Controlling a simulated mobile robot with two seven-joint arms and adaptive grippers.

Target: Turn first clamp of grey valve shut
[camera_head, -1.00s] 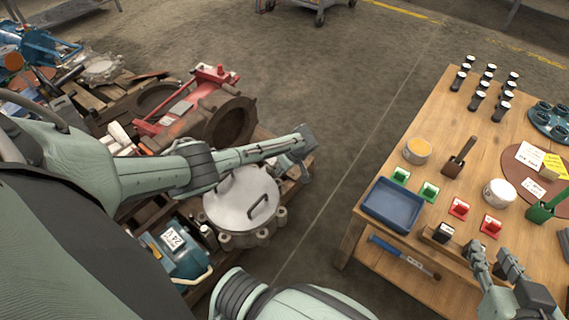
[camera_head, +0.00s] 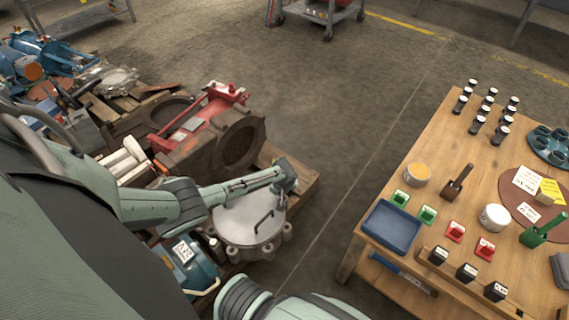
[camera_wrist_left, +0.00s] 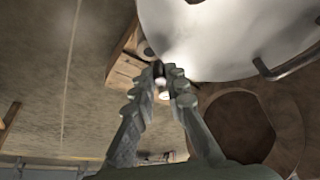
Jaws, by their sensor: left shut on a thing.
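The grey valve (camera_head: 240,246) stands on a pallet in the head view, with a round pale lid (camera_head: 235,219), a bent handle and several lugs around its rim. My left gripper (camera_head: 294,186) is at the lid's far right edge. In the left wrist view, the lid (camera_wrist_left: 215,35) fills the upper right. My left gripper's fingers (camera_wrist_left: 162,80) are shut beside the lid's edge on a small clamp (camera_wrist_left: 160,70), mostly hidden between the fingertips. How far the clamp is turned cannot be told. My right gripper is not in view.
Red and rusty castings (camera_head: 200,130) lie beyond the valve, and a blue labelled unit (camera_head: 188,262) stands close to its left. A wooden table (camera_head: 440,150) with a blue tray (camera_head: 391,228) and several small parts stands right. Bare floor lies between pallet and table.

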